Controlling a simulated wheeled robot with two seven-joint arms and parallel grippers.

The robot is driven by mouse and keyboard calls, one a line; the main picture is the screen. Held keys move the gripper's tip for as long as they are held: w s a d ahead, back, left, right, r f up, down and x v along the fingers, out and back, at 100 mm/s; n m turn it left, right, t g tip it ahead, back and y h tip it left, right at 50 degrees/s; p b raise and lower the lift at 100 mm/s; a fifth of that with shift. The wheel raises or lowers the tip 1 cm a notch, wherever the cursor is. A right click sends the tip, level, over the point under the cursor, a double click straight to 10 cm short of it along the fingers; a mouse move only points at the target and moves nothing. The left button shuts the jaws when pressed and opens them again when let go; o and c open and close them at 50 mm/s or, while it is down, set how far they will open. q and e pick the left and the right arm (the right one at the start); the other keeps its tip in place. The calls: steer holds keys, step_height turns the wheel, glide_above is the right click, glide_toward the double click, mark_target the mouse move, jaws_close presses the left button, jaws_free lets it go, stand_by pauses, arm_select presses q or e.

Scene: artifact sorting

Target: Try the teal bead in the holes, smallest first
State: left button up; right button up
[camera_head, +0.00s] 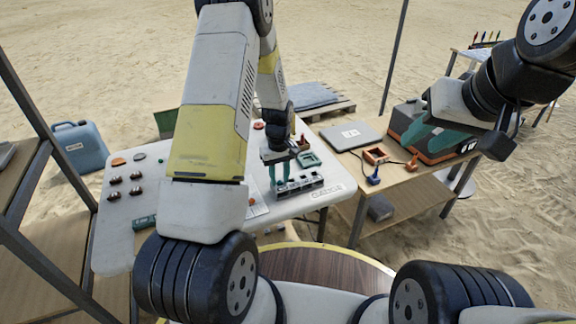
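A grey block with a row of holes (309,183) lies near the right front edge of the white table. My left gripper (280,183) points down over the left part of this block, with its teal fingers close to the block's top. The fingers are small here, and I cannot tell how far apart they are. I cannot make out the teal bead; it may be hidden at the fingertips.
The white table (120,232) holds several dark brown pieces (115,194) at left and a green frame (308,159) behind the block. A wooden side table (405,186) carries a laptop-like grey case (350,135) and the orange and dark case (405,113). My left arm hides the table's middle.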

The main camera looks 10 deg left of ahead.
mark_target(280, 181)
arm_select(q)
jaws_close()
steer(key=shift+r, duration=0.1)
steer(key=shift+r, duration=2.9)
steer(key=shift+d, duration=0.1)
steer(key=shift+w+d+f, duration=0.4)
steer(key=shift+d+f, duration=0.2)
steer(key=shift+f, duration=0.25)
steer(key=shift+w+d+f, duration=0.4)
steer(key=shift+d+f, duration=0.15)
steer(key=shift+f, duration=0.25)
steer(key=shift+w+d+f, duration=0.4)
steer(key=shift+d+f, duration=0.2)
steer(key=shift+f, duration=0.25)
